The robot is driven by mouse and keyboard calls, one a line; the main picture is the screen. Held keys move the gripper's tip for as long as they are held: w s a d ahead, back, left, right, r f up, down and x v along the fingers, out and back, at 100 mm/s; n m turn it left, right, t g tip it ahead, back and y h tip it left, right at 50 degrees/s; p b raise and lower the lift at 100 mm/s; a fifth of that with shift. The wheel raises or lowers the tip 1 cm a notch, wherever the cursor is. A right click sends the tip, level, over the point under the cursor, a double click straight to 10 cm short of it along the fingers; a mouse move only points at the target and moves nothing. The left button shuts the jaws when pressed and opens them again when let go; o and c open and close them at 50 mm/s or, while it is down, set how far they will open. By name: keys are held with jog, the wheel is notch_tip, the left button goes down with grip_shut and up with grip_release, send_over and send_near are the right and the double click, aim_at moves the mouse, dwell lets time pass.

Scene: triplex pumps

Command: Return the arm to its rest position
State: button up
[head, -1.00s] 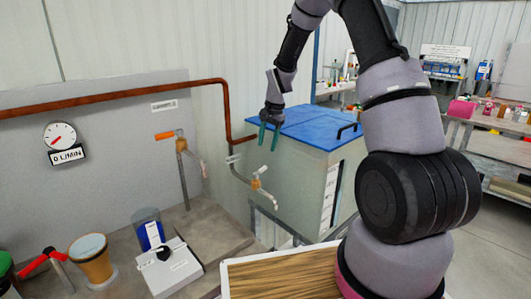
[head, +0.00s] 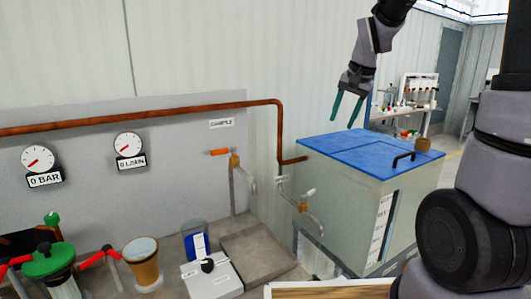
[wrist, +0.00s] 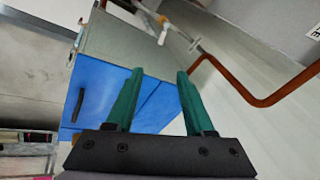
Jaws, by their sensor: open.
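My gripper (head: 346,109) hangs at the upper right of the head view, its two green fingers apart and empty. It is in front of or above the back part of the blue-lidded tank (head: 350,146); the exact distance is unclear. The wrist view shows the open gripper (wrist: 155,95) with nothing between its fingers and the blue lid (wrist: 100,95) beyond. My arm rises out of the top of the head view and comes down again at the right edge.
A copper pipe (head: 200,107) runs along the wall panel and bends down by the tank. A tap with an orange handle (head: 219,152) and a lower tap (head: 303,205) stand left of the tank. A white box (head: 211,279) and tan cup (head: 143,265) sit on the bench.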

jog(key=s+d+r+n+t, duration=0.1)
jog(key=s+r, duration=0.3)
jog(key=s, duration=0.5)
jog(key=s+d+r+n+t, duration=0.1)
jog(key=s+r, duration=0.3)
jog(key=s, duration=0.6)
jog(key=shift+t, duration=0.5)
jog(key=shift+s+a, duration=0.1)
jog(key=shift+s, duration=0.5)
jog(key=shift+c, duration=1.4)
